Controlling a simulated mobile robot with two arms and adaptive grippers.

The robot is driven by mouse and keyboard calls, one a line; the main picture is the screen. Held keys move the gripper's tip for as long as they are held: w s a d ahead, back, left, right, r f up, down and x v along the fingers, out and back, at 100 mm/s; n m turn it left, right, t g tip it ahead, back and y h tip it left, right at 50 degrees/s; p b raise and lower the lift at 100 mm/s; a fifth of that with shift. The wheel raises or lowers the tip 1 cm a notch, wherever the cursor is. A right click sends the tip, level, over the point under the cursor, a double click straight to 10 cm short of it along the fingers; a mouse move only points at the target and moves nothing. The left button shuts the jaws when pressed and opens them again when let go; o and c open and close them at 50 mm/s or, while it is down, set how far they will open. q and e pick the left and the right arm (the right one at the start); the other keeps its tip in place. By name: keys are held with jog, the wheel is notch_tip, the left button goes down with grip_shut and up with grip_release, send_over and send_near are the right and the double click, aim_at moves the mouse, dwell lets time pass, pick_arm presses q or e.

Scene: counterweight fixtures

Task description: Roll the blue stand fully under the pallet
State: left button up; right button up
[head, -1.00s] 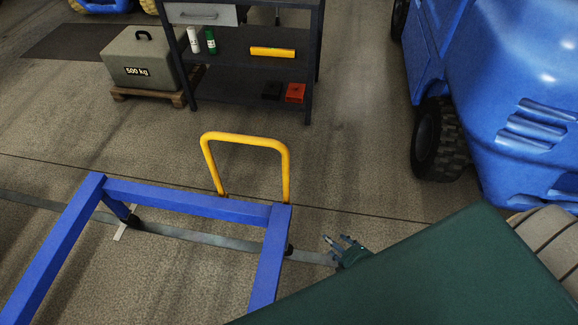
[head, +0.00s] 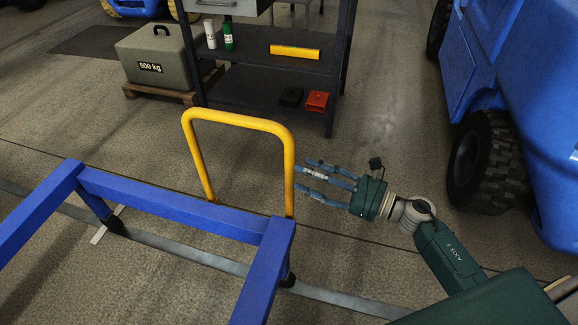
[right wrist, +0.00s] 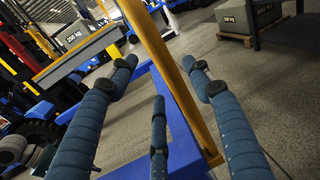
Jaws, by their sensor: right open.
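The blue stand (head: 175,203) is an open frame of blue beams at the lower left of the head view. Its yellow loop handle (head: 240,120) rises from its far end. My right gripper (head: 302,177) is open and empty, with its fingers pointing left at the right upright of the handle. In the right wrist view the yellow upright (right wrist: 160,62) runs between the spread fingers; I cannot tell whether they touch it. A small wooden pallet (head: 135,91) at the back left bears a grey 500 kg weight (head: 156,58). My left gripper is not in view.
A dark shelf unit (head: 270,97) with bottles and small boxes stands behind the handle. A blue vehicle with a black tyre (head: 487,165) is at the right.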

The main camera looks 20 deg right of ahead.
aim_at(292, 168)
jog(key=x, duration=0.6)
jog(key=shift+f, duration=0.1)
grip_shut()
